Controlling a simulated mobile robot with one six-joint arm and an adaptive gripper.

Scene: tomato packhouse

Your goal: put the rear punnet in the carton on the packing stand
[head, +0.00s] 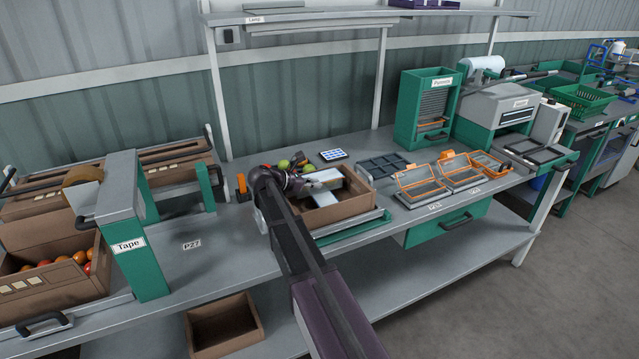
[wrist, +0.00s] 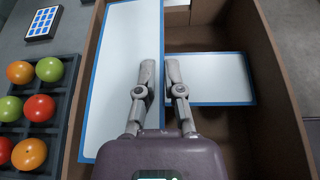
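The brown carton (head: 358,208) stands on the packing stand (head: 240,228). My gripper (wrist: 160,70) is over the carton, pointing down into it. Its two fingers are close together with a narrow gap, at the right edge of a long white panel with a blue border (wrist: 115,80). I cannot tell whether they pinch that edge. A smaller blue-edged white panel (wrist: 212,80) lies to the right inside the carton (wrist: 280,100). Orange-rimmed punnets with grey insides stand right of the carton: one nearer it (head: 420,189) and others farther right (head: 460,173). I cannot tell which is the rear one.
A dark tray with red, green and orange tomatoes (wrist: 40,107) lies left of the carton, with a small blue-keyed pad (wrist: 44,22) behind. A green tape stand (head: 135,240) and tomato crate (head: 50,290) are farther left. A green dispenser (head: 425,105) stands behind the punnets.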

